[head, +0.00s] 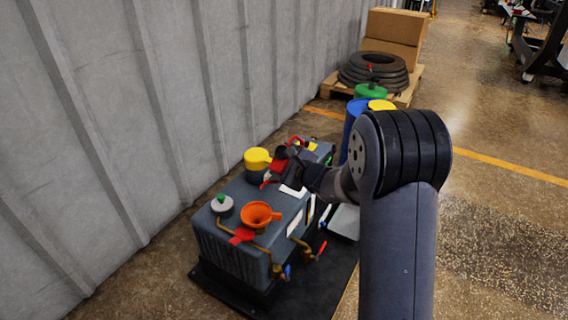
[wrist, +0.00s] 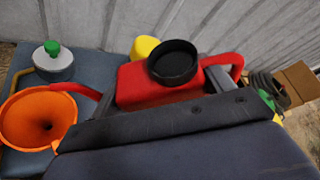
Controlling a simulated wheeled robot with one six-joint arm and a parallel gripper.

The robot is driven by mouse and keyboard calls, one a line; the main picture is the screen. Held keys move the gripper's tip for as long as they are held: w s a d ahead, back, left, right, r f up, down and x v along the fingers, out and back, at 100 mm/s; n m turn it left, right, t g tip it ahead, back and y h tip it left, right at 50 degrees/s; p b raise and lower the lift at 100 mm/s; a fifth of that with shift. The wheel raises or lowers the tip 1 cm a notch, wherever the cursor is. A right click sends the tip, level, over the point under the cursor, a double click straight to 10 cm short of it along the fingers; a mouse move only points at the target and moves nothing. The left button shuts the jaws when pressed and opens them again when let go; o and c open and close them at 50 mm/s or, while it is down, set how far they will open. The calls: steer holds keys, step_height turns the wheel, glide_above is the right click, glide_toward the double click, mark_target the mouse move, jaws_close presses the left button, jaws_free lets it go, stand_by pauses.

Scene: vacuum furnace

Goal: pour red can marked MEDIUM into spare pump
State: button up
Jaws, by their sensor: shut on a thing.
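My gripper (head: 286,160) is shut on a red can (wrist: 140,84), with a dark finger on each side in the wrist view. The can has a black round cap, a red handle at right and a red spout reaching left toward an orange funnel (wrist: 38,118). No MEDIUM marking is readable. In the head view my gripper hides most of the can. A blue-grey pump (head: 232,248) stands below and in front, with the orange funnel (head: 260,214) on its top. The can is above the pump's far part, apart from the funnel in the head view. I see no liquid flowing.
A grey cap with a green knob (head: 222,204) and a yellow item (head: 257,159) sit around the pump's top. Brass pipes run along its front. A corrugated wall is behind. Blue drum (head: 353,112), black hose coil (head: 374,72) and cardboard boxes (head: 392,38) stand farther back. Floor at right is open.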

mark_target(279, 161)
steer(key=shift+s+a+r+n+t+b, duration=0.2)
steer(key=shift+r+n+b, duration=0.25)
steer(key=shift+b, duration=1.15)
steer(key=shift+s+a+r+n+t+b, duration=0.2)
steer(key=shift+r+n+b, duration=0.25)
steer(key=shift+b, duration=1.15)
steer(key=shift+s+a+r+n+b, duration=0.2)
steer(key=shift+r+n+b, duration=0.2)
steer(key=shift+b, duration=0.4)
steer(key=shift+s+t, duration=0.1)
steer(key=shift+t, duration=0.3)
steer(key=shift+s+a+r+n, duration=0.2)
steer(key=shift+r+n, duration=0.15)
steer(key=shift+n, duration=0.05)
steer(key=shift+s+a+r+n+t, duration=0.4)
steer(key=shift+r+n, duration=0.1)
steer(key=shift+n, duration=0.2)
